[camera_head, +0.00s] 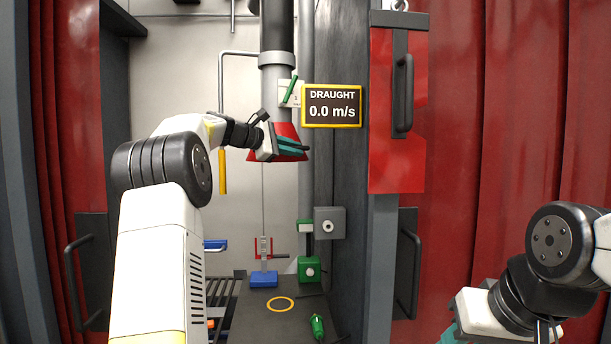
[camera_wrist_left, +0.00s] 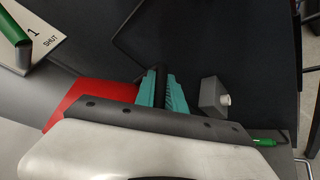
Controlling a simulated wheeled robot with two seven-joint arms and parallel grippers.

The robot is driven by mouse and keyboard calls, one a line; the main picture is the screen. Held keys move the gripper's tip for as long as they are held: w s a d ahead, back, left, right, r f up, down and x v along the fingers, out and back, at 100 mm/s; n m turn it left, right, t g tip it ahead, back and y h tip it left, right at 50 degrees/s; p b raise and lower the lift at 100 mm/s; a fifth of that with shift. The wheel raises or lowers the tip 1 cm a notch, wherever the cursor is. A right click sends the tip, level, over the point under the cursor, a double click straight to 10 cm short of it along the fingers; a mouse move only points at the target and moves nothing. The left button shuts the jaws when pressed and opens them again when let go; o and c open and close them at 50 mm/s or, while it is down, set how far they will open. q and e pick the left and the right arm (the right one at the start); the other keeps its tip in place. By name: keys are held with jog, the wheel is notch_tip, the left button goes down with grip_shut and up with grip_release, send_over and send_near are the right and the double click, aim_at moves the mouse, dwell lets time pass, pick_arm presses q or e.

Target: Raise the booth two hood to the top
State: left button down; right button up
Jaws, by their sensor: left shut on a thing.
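A red hood (camera_head: 286,131) hangs under a grey duct pipe (camera_head: 277,80) in the booth at centre. It also shows as a red surface in the left wrist view (camera_wrist_left: 92,98). My left gripper (camera_head: 292,148) is at the hood's lower front. Its teal fingers in the left wrist view (camera_wrist_left: 161,90) are shut on a dark bar at the hood, seemingly its handle. The bar's ends are partly hidden. No booth number is readable. My right gripper (camera_head: 449,334) is at the bottom right, mostly cut off, apart from the hood.
A draught display (camera_head: 331,106) reads 0.0 m/s. A green lever (camera_wrist_left: 14,28) stands by a plate marked 1 and SHUT. A yellow ring (camera_head: 281,304), blue stand (camera_head: 264,279) and green object (camera_head: 317,326) are on the dark bench. Red curtains (camera_head: 480,150) flank the booth.

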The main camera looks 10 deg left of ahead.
pick_arm(q)
jog(key=shift+r, duration=2.05)
jog(key=c, duration=1.4)
grip_release()
jog(key=shift+f, duration=0.1)
jog(key=v, duration=0.7)
jog(key=shift+s+a, duration=0.25)
jog(key=shift+s, duration=0.05)
